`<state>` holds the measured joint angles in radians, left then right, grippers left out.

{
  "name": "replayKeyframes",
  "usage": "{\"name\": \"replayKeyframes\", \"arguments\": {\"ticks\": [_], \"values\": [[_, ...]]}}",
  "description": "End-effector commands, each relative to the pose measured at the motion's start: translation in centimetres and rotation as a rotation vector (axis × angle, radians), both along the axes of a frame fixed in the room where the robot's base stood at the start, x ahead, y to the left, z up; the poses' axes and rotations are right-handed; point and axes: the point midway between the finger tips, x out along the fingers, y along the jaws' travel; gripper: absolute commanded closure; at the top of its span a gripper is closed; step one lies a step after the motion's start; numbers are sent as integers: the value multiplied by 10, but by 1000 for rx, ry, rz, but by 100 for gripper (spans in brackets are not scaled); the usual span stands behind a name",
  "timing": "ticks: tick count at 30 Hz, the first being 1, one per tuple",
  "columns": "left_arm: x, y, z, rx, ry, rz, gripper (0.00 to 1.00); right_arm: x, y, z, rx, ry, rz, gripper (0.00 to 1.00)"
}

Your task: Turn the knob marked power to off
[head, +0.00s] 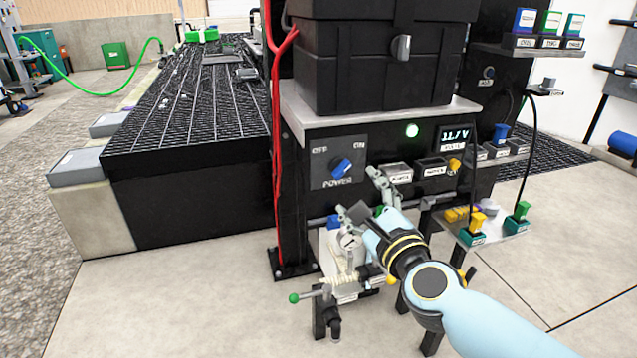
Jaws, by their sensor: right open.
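The power knob (342,168) is blue with a pale pointer edge. It sits on a dark plate (320,180) marked OFF at upper left, ON at upper right and POWER below. The knob is tilted toward the upper right, on the ON side. My right gripper (362,192) is open, with its fingers apart in front of the panel, just right of and below the knob. It does not appear to grip the knob; whether a finger touches the plate I cannot tell. My left gripper is not in view.
A black tote (375,65) stands above on a grey shelf. Red cables (277,150) run down the left post. A small bench with a green-knobbed clamp (330,292) stands below.

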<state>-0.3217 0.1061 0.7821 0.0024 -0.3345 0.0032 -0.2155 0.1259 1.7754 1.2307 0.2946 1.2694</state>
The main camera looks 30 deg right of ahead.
Motion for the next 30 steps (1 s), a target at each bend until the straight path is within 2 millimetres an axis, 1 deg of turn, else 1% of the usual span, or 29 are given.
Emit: {"name": "replayKeyframes", "arguments": {"ticks": [1,5,8,15,19,24,30], "values": [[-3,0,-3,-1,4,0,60,1,0,-5,-2,3,0,33],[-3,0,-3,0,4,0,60,10,-2,-4,-4,2,1,33],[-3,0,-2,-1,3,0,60,26,-6,-3,-6,0,1,33],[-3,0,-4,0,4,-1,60,72,-18,-5,-7,2,1,33],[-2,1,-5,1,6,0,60,92,-22,-5,-6,4,1,33],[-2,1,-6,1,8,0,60,104,-25,-6,-6,6,1,33],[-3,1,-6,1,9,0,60,106,-25,-5,-6,5,2,33]]}}
